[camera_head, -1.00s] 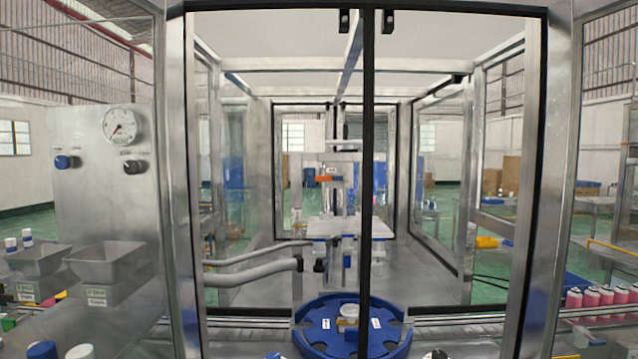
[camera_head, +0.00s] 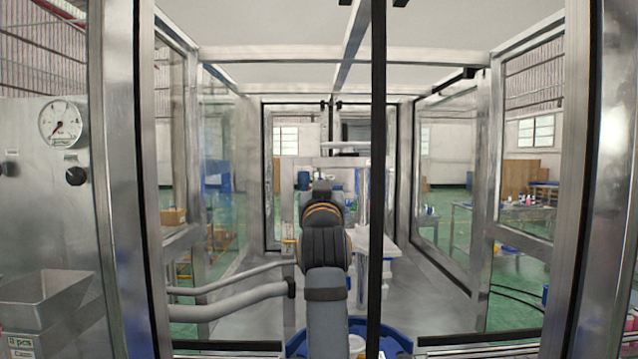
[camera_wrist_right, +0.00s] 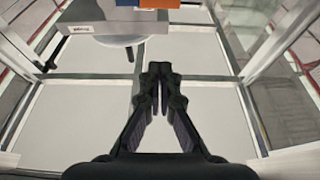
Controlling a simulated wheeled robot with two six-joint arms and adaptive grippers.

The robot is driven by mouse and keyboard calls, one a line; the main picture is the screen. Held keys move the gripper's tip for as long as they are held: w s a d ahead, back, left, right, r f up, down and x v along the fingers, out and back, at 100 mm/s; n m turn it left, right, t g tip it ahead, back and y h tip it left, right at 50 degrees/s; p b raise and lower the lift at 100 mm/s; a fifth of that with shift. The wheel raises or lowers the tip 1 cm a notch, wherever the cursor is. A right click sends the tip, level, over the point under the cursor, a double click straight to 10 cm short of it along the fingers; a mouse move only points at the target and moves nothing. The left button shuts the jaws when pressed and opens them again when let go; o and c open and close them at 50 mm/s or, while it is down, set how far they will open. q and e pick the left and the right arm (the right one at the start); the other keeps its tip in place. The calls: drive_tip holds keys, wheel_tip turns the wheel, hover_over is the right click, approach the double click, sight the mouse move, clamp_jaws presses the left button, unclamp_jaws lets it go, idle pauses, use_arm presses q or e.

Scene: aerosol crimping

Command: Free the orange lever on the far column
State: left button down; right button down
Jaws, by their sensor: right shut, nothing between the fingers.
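My right arm reaches through the machine's front opening in the head view, and its gripper (camera_head: 322,190) is in front of the far column, end on. The arm and gripper hide the orange lever in the head view. In the right wrist view an orange piece (camera_wrist_right: 159,3), which looks like the lever, shows at the top edge next to a blue part (camera_wrist_right: 194,4). It is cut off by the frame. The right gripper's fingers (camera_wrist_right: 160,76) are closed together, empty and apart from the orange piece. My left gripper is not in view.
A dark vertical door edge (camera_head: 377,180) stands just right of my arm. Two grey hoses (camera_head: 232,301) run at the left toward the column. A grey labelled block (camera_wrist_right: 118,22) and round disc show above the fingers.

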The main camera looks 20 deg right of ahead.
drive_tip(key=p+x, duration=0.5)
drive_tip(key=x, duration=0.5)
drive_tip(key=shift+w, duration=0.1)
wheel_tip(320, 180, down, 5)
drive_tip(key=shift+r+p, duration=0.25)
drive_tip(key=shift+p, duration=0.5)
drive_tip(key=shift+w, duration=0.15)
